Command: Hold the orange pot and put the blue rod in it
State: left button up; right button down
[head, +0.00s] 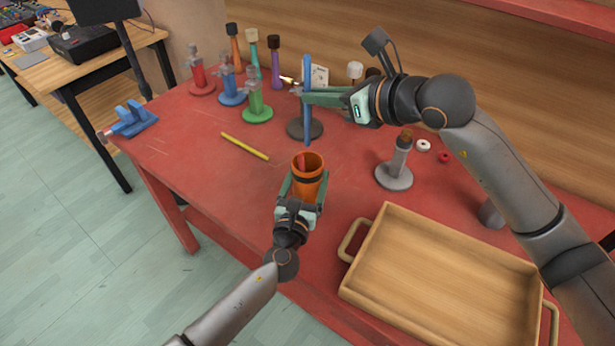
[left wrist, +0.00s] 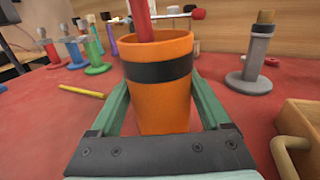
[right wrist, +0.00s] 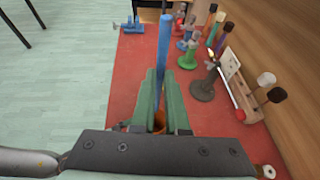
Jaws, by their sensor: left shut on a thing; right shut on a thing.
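The orange pot (head: 309,190) with a dark band is upright in my left gripper (head: 305,183), whose fingers are shut on its sides; it also shows in the left wrist view (left wrist: 162,95). A red rod (left wrist: 142,20) stands in the pot. The blue rod (head: 307,75) is upright in my right gripper (head: 308,97), shut around its middle. It also shows in the right wrist view (right wrist: 165,45). In the head view the rod's lower end is above and behind the pot, apart from it. The pot (right wrist: 159,122) is partly hidden between the right fingers.
Red, blue and green stands (head: 256,106) and several capped rods are at the back left. A dark round stand (head: 318,130) is behind the pot. A yellow rod (head: 244,147) lies left of it. A grey stand (head: 396,173) and a wooden tray (head: 440,280) are to the right.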

aim_at(309, 134)
jog(key=shift+f, duration=4.35)
jog(key=c, duration=1.3)
grip_release()
jog(key=shift+o, duration=0.3)
jog(key=o, duration=0.5)
